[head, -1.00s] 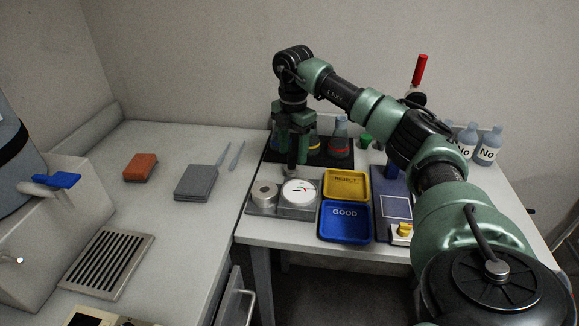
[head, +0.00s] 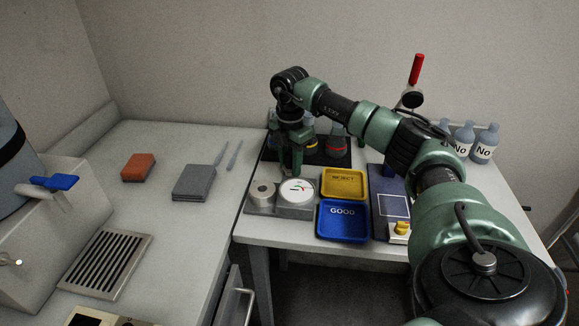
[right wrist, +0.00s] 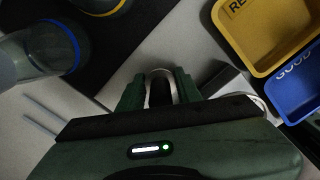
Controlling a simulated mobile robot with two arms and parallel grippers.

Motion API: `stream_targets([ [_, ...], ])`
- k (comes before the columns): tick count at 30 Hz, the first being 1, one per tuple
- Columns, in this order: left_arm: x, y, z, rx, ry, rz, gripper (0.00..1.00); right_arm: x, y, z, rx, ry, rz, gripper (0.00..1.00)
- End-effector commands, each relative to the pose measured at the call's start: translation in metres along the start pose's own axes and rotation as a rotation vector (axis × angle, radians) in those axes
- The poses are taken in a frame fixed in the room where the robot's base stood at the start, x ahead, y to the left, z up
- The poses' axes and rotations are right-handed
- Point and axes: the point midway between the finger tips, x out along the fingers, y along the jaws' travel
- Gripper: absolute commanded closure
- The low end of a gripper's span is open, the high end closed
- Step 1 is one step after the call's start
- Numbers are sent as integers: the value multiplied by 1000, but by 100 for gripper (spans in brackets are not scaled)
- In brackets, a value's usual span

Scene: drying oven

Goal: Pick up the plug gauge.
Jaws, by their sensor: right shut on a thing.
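My right gripper (head: 292,172) points down at the back edge of the grey gauge stand (head: 253,208), just behind the white dial. In the right wrist view, its two green fingers (right wrist: 160,92) are closed on the plug gauge (right wrist: 160,90), a small dark upright cylinder with a pale rim around it. In the head view the fingers hide most of the gauge. I cannot tell whether its foot still touches the stand. My left gripper is not in view.
The yellow REJECT tray (head: 343,183) and blue GOOD tray (head: 343,222) are to the right. Flasks (head: 335,140) stand on a black mat close behind.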

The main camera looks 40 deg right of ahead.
Motion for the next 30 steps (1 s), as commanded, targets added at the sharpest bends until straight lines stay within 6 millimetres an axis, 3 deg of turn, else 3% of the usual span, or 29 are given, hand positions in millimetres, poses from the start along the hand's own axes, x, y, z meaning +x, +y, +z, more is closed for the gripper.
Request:
stream_targets([
  [5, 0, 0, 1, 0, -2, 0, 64, -4, 1, 0, 0, 0, 2, 100],
  [11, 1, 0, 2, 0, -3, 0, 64, -23, 1, 0, 0, 0, 5, 100],
  [26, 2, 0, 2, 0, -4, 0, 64, -142, 2, 0, 1, 1, 7, 100],
  [30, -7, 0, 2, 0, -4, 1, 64, -172, 1, 0, 0, 0, 5, 100],
])
